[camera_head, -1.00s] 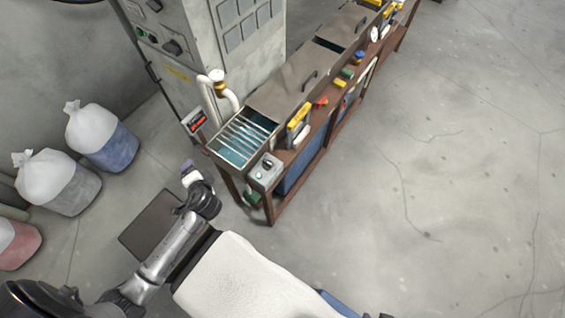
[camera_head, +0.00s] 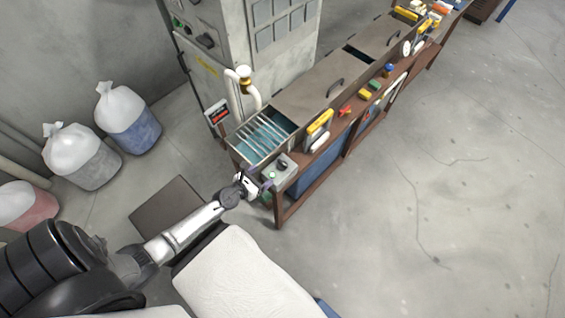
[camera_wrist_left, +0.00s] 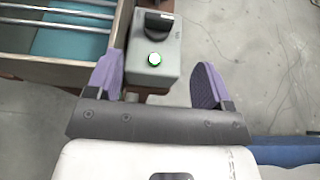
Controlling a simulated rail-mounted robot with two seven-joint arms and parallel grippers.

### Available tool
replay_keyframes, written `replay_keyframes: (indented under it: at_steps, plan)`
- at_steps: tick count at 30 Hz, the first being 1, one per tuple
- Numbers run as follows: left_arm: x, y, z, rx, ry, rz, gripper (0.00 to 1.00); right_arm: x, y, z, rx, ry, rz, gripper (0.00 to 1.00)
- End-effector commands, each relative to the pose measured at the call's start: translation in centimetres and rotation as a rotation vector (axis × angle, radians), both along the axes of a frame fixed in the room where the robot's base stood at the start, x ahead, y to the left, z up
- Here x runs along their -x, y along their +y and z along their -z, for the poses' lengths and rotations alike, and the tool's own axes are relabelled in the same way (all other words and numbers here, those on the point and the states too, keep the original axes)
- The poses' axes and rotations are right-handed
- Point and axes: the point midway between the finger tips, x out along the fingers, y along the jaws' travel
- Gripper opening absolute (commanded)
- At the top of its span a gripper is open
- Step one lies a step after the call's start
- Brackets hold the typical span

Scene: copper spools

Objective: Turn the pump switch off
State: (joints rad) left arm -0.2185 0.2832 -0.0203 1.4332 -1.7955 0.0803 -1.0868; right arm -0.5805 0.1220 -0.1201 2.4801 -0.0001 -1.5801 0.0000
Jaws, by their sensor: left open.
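My left gripper (camera_head: 258,181) is open and empty at the box's near side. Its purple fingers (camera_wrist_left: 157,80) spread to either side of the box's near end, apart from the knob. My right gripper is out of view.
A tank with metal bars over blue-green liquid (camera_head: 262,138) adjoins the box. A white pipe (camera_head: 243,84) and a grey cabinet (camera_head: 235,45) stand behind. Several tied bags (camera_head: 128,116) are at the left. The floor to the right is clear.

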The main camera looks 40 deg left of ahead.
Motion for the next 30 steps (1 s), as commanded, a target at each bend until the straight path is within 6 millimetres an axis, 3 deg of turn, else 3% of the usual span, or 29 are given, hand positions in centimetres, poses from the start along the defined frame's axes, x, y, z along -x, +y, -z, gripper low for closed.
replay_keyframes:
  at_steps: [15,22,30]
  plan:
    - [-8.6,-0.4,3.7,0.003,-0.004,-0.003,0.74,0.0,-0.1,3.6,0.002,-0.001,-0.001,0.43]
    - [-10.7,-0.5,4.5,0.003,-0.003,-0.003,0.74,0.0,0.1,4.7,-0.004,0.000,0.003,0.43]
    - [-11.5,-0.6,4.7,0.003,-0.002,-0.003,0.74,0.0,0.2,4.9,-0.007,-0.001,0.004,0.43]
